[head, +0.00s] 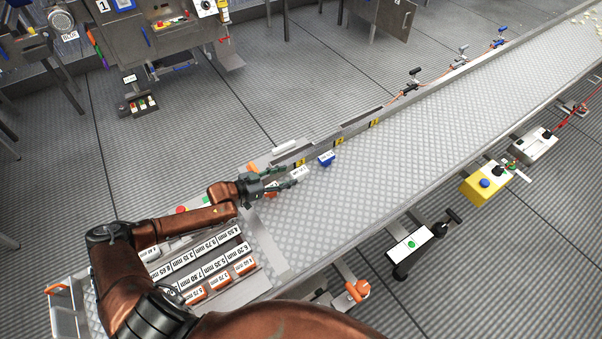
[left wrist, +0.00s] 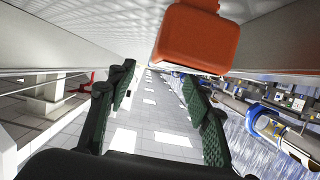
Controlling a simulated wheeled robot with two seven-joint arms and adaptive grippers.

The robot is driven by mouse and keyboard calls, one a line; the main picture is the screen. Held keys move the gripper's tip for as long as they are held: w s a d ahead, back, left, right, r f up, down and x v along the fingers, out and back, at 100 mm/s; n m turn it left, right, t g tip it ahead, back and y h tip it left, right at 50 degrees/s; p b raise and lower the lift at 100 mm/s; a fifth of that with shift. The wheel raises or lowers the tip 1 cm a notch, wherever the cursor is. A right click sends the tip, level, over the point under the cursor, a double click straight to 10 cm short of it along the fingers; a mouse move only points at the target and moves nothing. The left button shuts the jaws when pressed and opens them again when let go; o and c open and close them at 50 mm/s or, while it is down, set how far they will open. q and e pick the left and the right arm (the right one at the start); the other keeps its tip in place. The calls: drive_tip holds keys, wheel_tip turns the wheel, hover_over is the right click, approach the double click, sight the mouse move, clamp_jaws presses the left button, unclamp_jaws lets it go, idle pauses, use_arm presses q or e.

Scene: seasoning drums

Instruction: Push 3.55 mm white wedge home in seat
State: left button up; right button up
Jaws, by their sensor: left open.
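The label is too small to read. My left gripper (head: 287,177) is open, with its dark green fingers just left of the white wedge. I cannot tell whether they touch it or how deep it sits. In the left wrist view, the open fingers (left wrist: 157,98) have a gap between them, and an orange block (left wrist: 190,40) hangs large above. I cannot identify the white wedge there. My right gripper is out of view.
A rack of labelled size blocks (head: 206,257) lies near my left arm. The textured belt (head: 400,145) is clear to the right.

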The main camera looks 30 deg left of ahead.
sight(293, 175)
use_arm(q)
drive_tip(key=x, duration=0.3)
drive_tip(key=f+b+x, duration=0.1)
drive_tip(key=x, duration=0.1)
drive_tip(key=shift+w, duration=0.25)
clamp_jaws()
idle(0.4)
